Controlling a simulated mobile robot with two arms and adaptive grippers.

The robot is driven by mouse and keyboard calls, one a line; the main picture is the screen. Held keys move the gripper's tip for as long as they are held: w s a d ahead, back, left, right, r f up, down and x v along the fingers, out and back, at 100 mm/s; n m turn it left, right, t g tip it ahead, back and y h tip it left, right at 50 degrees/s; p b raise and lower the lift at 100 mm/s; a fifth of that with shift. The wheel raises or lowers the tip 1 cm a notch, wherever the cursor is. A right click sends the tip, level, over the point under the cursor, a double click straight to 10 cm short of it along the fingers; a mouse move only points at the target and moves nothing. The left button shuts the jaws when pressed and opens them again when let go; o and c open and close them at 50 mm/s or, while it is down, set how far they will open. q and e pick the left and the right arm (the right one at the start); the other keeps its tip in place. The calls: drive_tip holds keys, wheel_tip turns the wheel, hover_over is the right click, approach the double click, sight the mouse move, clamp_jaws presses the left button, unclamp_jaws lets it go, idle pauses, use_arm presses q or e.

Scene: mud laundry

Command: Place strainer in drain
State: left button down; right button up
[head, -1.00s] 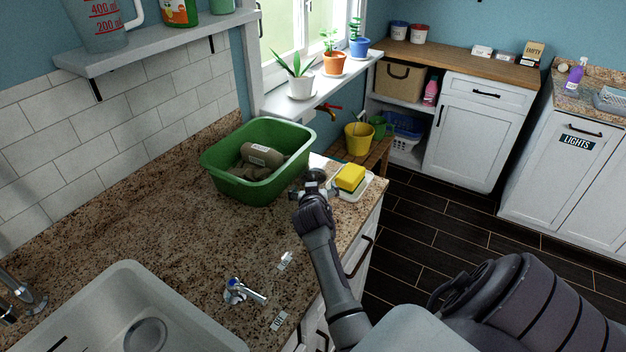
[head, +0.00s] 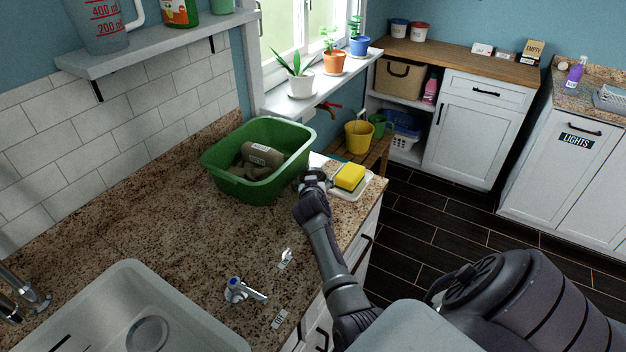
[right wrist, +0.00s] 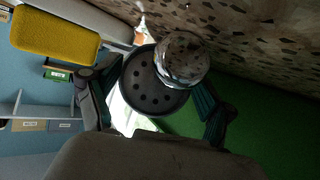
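The strainer (right wrist: 150,88), a dark round disc with holes and a shiny metal part, sits between the fingers of my right gripper (right wrist: 157,100) in the right wrist view. The fingers are spread on either side of it; whether they touch it is unclear. In the head view my right gripper (head: 314,180) is low over the counter's far end, between the green tub and the sponge dish, and largely hides the strainer. The drain (head: 147,333) is a round fitting in the sink basin (head: 205,328) at bottom left. My left gripper is not in view.
The green tub (head: 240,188) holds brownish items, close beside my right gripper. A yellow sponge (head: 349,177) lies on a white dish (head: 362,188). A blue-and-silver fitting (head: 243,290) lies near the sink. The granite counter (head: 160,230) between tub and sink is mostly clear.

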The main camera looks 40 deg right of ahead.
sight(315, 170)
drive_tip(key=shift+c, duration=1)
drive_tip(key=shift+r, duration=0.1)
drive_tip(key=shift+r, duration=0.25)
drive_tip(key=r, duration=0.3)
drive_tip(key=shift+s+d+r+b, duration=0.1)
drive_tip(key=shift+d+r+b, duration=0.15)
drive_tip(key=shift+r+b, duration=0.15)
drive_tip(key=s+d+r, duration=0.1)
drive_tip(key=d, duration=0.1)
drive_tip(key=s+d+r+b, duration=0.1)
drive_tip(key=d+r, duration=0.1)
drive_tip(key=d, duration=0.1)
drive_tip(key=s+d+r+b, duration=0.1)
drive_tip(key=d, duration=0.2)
drive_tip(key=shift+d+r, duration=0.15)
drive_tip(key=shift+r, duration=0.25)
drive_tip(key=shift+s+d+r, duration=0.3)
drive_tip(key=shift+d+r, duration=0.25)
drive_tip(key=shift+d, duration=0.2)
clamp_jaws()
drive_tip(key=shift+s+d+r, duration=0.1)
drive_tip(key=shift+d+r, duration=0.2)
drive_tip(key=shift+d, duration=0.05)
